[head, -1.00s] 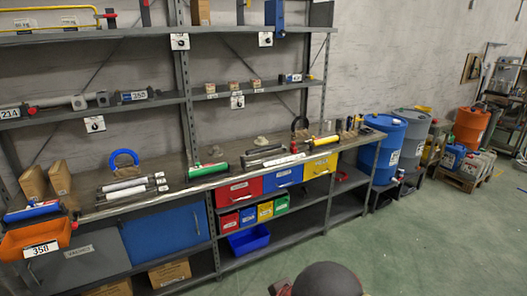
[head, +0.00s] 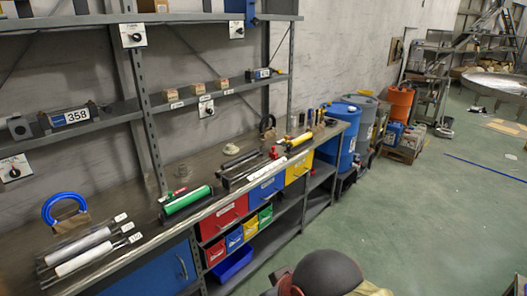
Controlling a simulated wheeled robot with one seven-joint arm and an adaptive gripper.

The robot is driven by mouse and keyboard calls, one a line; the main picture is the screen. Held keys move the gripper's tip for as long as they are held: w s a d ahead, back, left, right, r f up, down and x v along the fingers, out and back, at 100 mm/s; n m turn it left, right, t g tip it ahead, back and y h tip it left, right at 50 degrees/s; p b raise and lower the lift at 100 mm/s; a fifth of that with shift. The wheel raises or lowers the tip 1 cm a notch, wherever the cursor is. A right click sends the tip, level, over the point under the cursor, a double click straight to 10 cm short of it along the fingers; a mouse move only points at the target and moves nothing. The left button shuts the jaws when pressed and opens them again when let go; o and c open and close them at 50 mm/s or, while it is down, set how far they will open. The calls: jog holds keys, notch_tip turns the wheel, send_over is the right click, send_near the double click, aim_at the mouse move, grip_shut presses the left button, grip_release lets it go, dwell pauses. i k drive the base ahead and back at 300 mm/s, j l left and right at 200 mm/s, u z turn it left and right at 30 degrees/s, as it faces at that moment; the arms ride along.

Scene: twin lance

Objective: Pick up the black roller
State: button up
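A dark, black-looking roller (head: 243,166) lies on the workbench (head: 218,178), between a green roller (head: 186,201) on its left and a white roller (head: 267,170) on its right. Several dark bars lie close together there, so its exact outline is hard to tell. A yellow roller (head: 299,140) lies farther right. My gripper does not show. A dark rounded part of my own body shows at the bottom, well in front of the bench.
Red (head: 222,217), blue (head: 266,189) and yellow (head: 299,169) drawers sit under the bench edge. A shelf (head: 180,102) hangs above it. Two white rollers (head: 82,252) lie at the left. Blue (head: 341,133) and orange barrels (head: 399,103) stand beyond.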

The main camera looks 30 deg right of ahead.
aim_at(228, 166)
jog(key=i+l+z, duration=0.1)
jog(key=i+z, duration=0.6)
jog(key=i+j+z, duration=0.1)
jog(key=i+z, duration=0.2)
jog(key=i, duration=0.15)
jog(key=i+j, duration=0.1)
jog(key=i, duration=0.65)
jog(key=i+j, duration=0.1)
jog(key=i, duration=0.6)
